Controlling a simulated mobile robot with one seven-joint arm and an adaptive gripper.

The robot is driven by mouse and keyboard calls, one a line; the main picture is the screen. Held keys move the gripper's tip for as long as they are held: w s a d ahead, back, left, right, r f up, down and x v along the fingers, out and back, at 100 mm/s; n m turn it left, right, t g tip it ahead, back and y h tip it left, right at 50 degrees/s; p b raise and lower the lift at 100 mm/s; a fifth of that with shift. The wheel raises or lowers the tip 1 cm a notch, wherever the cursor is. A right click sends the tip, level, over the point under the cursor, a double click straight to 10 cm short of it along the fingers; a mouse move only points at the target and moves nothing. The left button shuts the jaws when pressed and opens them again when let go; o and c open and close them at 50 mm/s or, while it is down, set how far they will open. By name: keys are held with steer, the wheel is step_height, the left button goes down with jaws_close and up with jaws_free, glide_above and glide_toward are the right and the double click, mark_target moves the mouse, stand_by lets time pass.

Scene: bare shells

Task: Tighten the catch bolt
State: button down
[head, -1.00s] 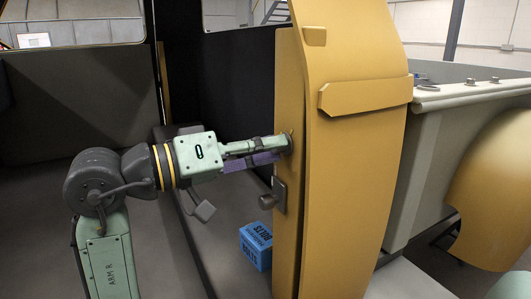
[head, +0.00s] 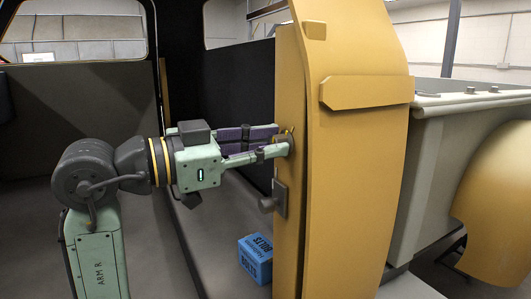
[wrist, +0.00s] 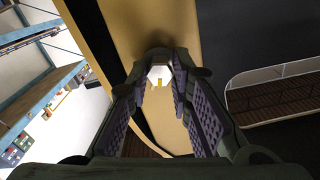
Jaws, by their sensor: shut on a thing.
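The catch bolt (wrist: 160,76) shows in the wrist view as a pale head with a yellow mark, between my fingertips. In the head view my gripper (head: 284,141) reaches right to the edge of the yellow door panel (head: 355,170), its fingers closed around the bolt. The fingers largely hide the bolt there; only a little yellow shows at the tips. My gripper also shows in the wrist view (wrist: 160,70), both padded fingers converging on the bolt. A dark catch plate with a round knob (head: 279,199) sits on the panel's edge just below my gripper.
A blue box marked BOLTS (head: 256,258) stands on the floor below my gripper. A dark wall panel (head: 240,95) lies behind the fingers. A grey truck bed side (head: 435,150) and a yellow fender (head: 495,200) are at the right.

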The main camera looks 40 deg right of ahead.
steer(key=shift+m+b, duration=0.55)
steer(key=shift+m, duration=1.45)
steer(key=c, duration=1.4)
jaws_free()
steer(key=shift+c, duration=0.2)
steer(key=shift+a, duration=0.1)
steer(key=v, duration=1.1)
steer(key=shift+a, duration=0.4)
